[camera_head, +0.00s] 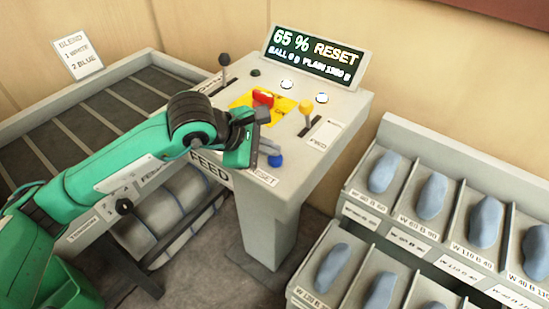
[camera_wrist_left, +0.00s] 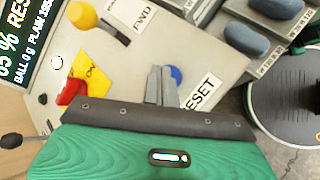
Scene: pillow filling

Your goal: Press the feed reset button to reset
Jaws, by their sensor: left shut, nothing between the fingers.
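The blue reset button (camera_head: 275,160) sits near the front edge of the grey feed console (camera_head: 335,105), by a RESET label (camera_head: 264,177). In the left wrist view the blue button (camera_wrist_left: 176,73) is partly hidden behind my fingertips, and the RESET label (camera_wrist_left: 201,93) lies beside it. My left gripper (camera_head: 268,148) is shut and empty, with its fingertips right at the button. In the left wrist view the shut grey fingers (camera_wrist_left: 160,84) overlap the button's edge; I cannot tell whether they touch it. My right gripper is not in view.
The display (camera_head: 312,58) reads 65 % RESET. A red switch (camera_head: 263,98) on a yellow plate, a yellow-knobbed lever (camera_head: 306,108) and a black-knobbed lever (camera_head: 224,60) stand up from the console. A rack (camera_head: 395,130) of blue-grey pieces stands at right.

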